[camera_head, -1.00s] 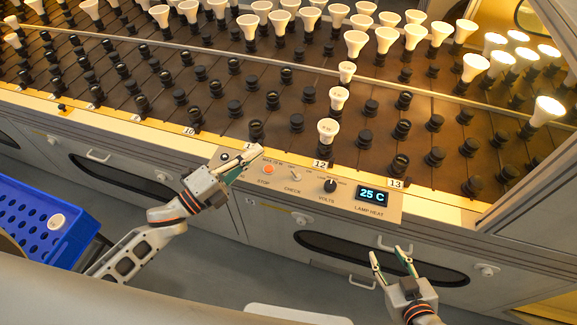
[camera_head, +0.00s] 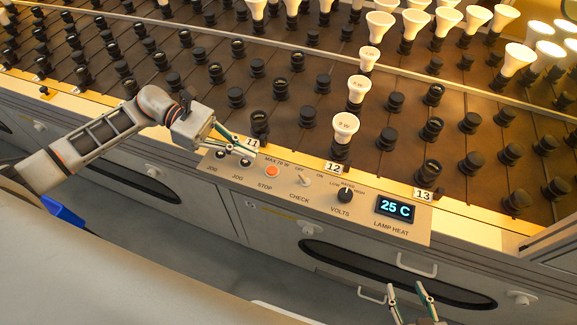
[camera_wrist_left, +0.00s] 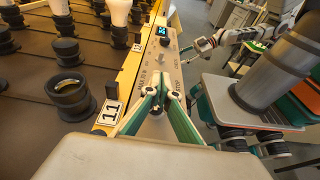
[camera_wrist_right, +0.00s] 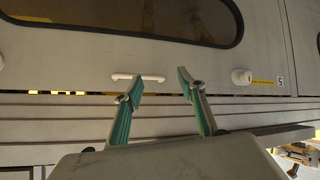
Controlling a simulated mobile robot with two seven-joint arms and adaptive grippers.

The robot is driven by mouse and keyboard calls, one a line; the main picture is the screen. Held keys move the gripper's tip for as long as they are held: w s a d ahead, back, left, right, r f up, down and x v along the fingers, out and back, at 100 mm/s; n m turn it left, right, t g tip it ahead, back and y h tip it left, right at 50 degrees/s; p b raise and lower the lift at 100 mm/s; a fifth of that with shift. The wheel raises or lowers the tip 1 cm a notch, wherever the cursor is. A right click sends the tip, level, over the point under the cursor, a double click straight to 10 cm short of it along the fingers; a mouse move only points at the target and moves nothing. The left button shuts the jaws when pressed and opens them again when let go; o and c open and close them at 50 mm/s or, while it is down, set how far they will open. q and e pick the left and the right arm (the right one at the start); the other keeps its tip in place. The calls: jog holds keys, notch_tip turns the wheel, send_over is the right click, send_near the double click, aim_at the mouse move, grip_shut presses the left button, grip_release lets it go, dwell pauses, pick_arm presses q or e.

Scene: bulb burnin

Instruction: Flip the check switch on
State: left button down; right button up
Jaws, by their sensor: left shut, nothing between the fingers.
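The check switch (camera_head: 303,180) is a small pale toggle on the control panel (camera_head: 265,192), above the CHECK label. Its lever seems to lean left toward OFF, though it is small. The red stop button (camera_head: 272,171) is left of it and the black volts knob (camera_head: 345,195) right of it. My left gripper (camera_head: 252,148) is shut and empty over the panel's left end, left of the switch. In the left wrist view its fingertips (camera_wrist_left: 161,92) meet above the panel and hide part of it. My right gripper (camera_head: 407,290) is open and empty, low in front of the cabinet.
The display (camera_head: 395,208) reads 25 C. Behind the panel, a dark rack holds many sockets, some with white bulbs (camera_head: 343,127); an empty socket (camera_head: 260,124) stands close to my left gripper. In the right wrist view, a cabinet handle (camera_wrist_right: 138,77) lies beyond my open fingers.

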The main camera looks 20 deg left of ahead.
aim_at(301, 176)
pick_arm(q)
jog(key=shift+d, duration=0.6)
jog(key=p+x, duration=0.1)
jog(key=x, duration=0.6)
jog(key=shift+d+f+p, duration=0.15)
jog(key=shift+d+p, duration=0.2)
jog(key=shift+d+f, duration=0.2)
jog(key=shift+d, duration=0.3)
pick_arm(e)
jog(key=shift+s+r, duration=0.15)
jog(key=shift+s, duration=0.1)
jog(key=shift+r, duration=0.1)
pick_arm(q)
jog(key=shift+r+y+p, duration=0.25)
jog(key=shift+y+p, duration=0.05)
jog(key=shift+p, duration=0.15)
jog(key=shift+d, duration=0.1)
pick_arm(e)
jog(key=shift+w+a+r, duration=0.1)
jog(key=shift+w+r, duration=0.2)
jog(key=shift+r, duration=0.3)
